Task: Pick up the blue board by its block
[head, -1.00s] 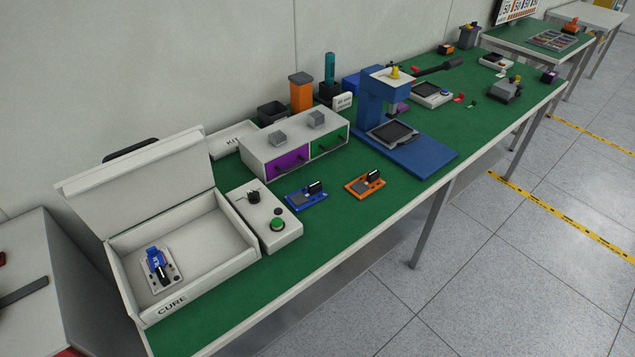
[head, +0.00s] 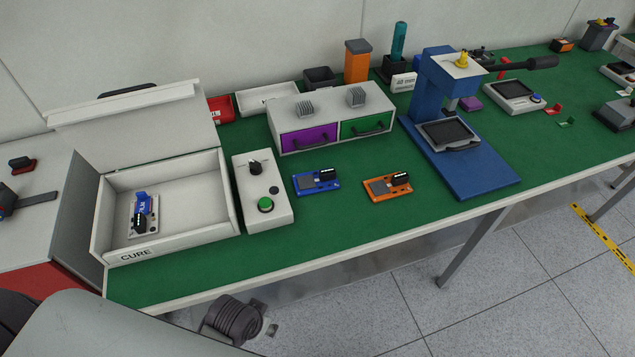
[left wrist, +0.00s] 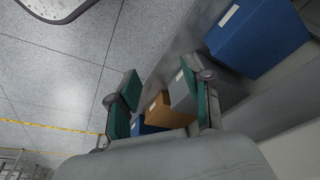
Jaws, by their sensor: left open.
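The blue board (head: 304,185) lies flat on the green bench top, between the white control box and an orange board (head: 377,190). Its black block (head: 327,174) stands at its right end, with a grey square part to the left. My left gripper (left wrist: 158,84) is open and empty in the left wrist view, with its two green-padded fingers spread. It is away from the board, which does not show in that view. My right gripper is in neither view.
An open white CURE case (head: 182,250) holds a light board (head: 146,226) with a blue piece and black block. A white control box (head: 277,207) stands left of the blue board. Drawers (head: 311,141) are behind it; a blue press (head: 470,183) stands right. Green bench is clear in front.

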